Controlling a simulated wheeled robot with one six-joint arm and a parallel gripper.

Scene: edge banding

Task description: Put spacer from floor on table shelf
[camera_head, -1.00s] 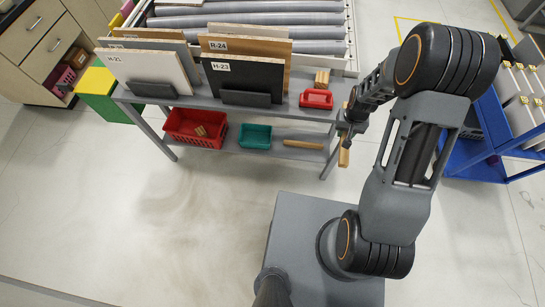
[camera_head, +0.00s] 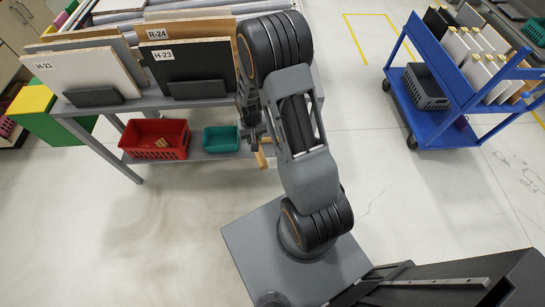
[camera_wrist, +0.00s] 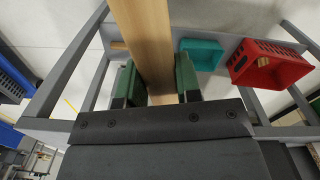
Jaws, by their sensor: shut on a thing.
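The spacer is a light wooden bar (camera_wrist: 148,40) held between the green fingers of my gripper (camera_wrist: 160,85) in the wrist view. In the head view, my gripper (camera_head: 257,140) is at the right front of the grey table (camera_head: 190,102), mostly behind my arm. A bit of the spacer (camera_head: 262,158) shows below it. The table's lower shelf (camera_head: 194,153) carries a red crate and a teal crate. The shelf (camera_wrist: 228,42) also shows in the wrist view, beyond the gripper. My arm hides the shelf's right part in the head view.
The red crate (camera_head: 155,139) and teal crate (camera_head: 221,139) fill the shelf's left and middle. Labelled panels stand on the tabletop. A blue cart (camera_head: 440,125) stands right; floor between is clear.

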